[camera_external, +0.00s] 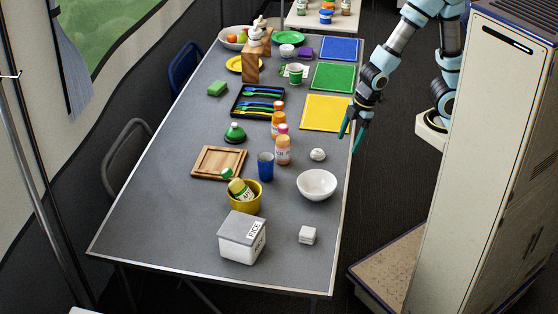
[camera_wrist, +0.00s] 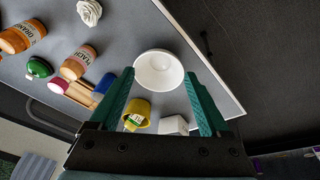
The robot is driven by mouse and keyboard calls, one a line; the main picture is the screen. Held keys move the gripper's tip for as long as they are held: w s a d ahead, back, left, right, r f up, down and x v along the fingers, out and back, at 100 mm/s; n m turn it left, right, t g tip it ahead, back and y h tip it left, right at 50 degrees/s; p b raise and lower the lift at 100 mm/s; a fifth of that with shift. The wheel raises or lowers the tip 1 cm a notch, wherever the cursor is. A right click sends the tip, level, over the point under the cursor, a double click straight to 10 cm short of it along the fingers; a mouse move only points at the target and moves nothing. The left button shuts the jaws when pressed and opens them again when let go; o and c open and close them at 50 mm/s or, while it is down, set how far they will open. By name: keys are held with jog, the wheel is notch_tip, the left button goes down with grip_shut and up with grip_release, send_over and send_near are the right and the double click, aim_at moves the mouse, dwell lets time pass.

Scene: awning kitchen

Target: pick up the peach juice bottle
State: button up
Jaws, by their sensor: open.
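The peach juice bottle (camera_external: 283,149) stands upright on the grey table, with a pink cap and a pale label. In the wrist view the peach juice bottle (camera_wrist: 78,63) is at the left, outside the jaws, and its label is partly readable. An orange juice bottle (camera_external: 278,121) stands just behind it, also seen in the wrist view (camera_wrist: 20,37). My gripper (camera_external: 352,134) is at the table's right edge, right of the peach bottle and apart from it. In the wrist view my green fingers (camera_wrist: 159,75) are spread wide with nothing held between them.
A white bowl (camera_external: 316,185), a blue cup (camera_external: 265,167) and a crumpled white item (camera_external: 318,154) are near the bottle. A yellow bowl (camera_external: 245,204) holding a container and a rice box (camera_external: 242,238) are nearer the front. A tall cabinet (camera_external: 485,140) stands right of the table.

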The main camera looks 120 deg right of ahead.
jog(key=w+d+f+t+b, duration=0.45)
jog(key=d+f+t, duration=0.2)
jog(key=d, duration=0.55)
jog(key=s+d+r+m+t+h+b, duration=0.2)
jog(key=s+d+r+t+h, duration=0.1)
jog(key=d+r+t, duration=0.8)
jog(key=g, duration=0.3)
send_near(279, 131)
jog(key=p+x, duration=0.1)
jog(key=x, duration=0.2)
jog(key=p+x, duration=0.1)
jog(key=x, duration=0.3)
jog(key=p+x, duration=0.1)
jog(key=x, duration=0.3)
jog(key=shift+d+f, duration=0.15)
jog(key=shift+d, duration=0.2)
jog(key=shift+c, duration=0.2)
